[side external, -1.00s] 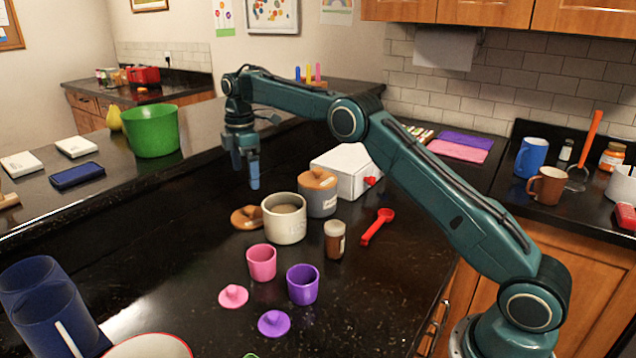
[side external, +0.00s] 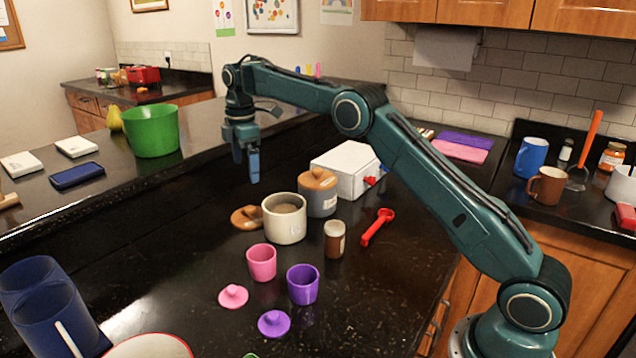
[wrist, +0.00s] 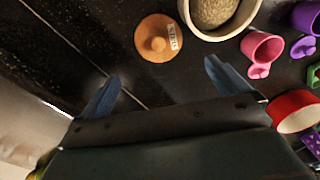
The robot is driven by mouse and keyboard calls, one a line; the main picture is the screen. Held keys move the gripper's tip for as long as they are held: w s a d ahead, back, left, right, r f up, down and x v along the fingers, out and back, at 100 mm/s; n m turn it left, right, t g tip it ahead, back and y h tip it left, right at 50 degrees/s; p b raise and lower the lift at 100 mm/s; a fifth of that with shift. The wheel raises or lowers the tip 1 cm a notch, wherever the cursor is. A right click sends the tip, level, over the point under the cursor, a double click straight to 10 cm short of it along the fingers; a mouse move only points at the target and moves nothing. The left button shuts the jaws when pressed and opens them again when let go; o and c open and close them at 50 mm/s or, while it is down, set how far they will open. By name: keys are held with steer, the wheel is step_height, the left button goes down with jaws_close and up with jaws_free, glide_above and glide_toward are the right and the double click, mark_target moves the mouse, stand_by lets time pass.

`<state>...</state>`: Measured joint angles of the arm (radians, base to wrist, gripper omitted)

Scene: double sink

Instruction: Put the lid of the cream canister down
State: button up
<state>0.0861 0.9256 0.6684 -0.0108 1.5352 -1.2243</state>
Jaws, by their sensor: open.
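The cream canister (side external: 284,226) stands uncovered on the dark counter, with grainy contents showing inside; it also shows at the top of the wrist view (wrist: 188,12). Its brown wooden lid (side external: 240,217), with a round knob, lies on the counter just left of the canister. In the wrist view the lid (wrist: 150,46) lies knob up, with a small label near its edge. My gripper (side external: 250,172) is open and empty, above and behind the lid. In the wrist view my gripper's fingers (wrist: 160,82) are spread wide, with the lid beyond them and apart from them.
A grey canister with a wooden lid (side external: 318,193) stands close behind the cream one, beside a white box (side external: 347,172). A brown jar (side external: 334,240), pink cup (side external: 261,262) and purple cup (side external: 303,284) stand in front. The counter left of the lid is clear.

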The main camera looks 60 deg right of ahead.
steer(key=s+a+r+m+t, duration=0.1)
steer(key=s+a+r+m, duration=0.15)
steer(key=s+r, duration=0.7)
steer(key=s+a+r+m+t, duration=0.15)
steer(key=s+r+m, duration=0.35)
steer(key=s, duration=0.7)
steer(key=s+f+m+t, duration=0.1)
steer(key=s+f, duration=0.3)
steer(key=s, duration=0.7)
steer(key=s+a+f+m+t, duration=0.1)
steer(key=s+f+m, duration=0.3)
steer(key=s, duration=0.8)
steer(key=shift+a+m+t, duration=0.15)
steer(key=shift+m+t, duration=0.2)
steer(key=shift+t, duration=0.1)
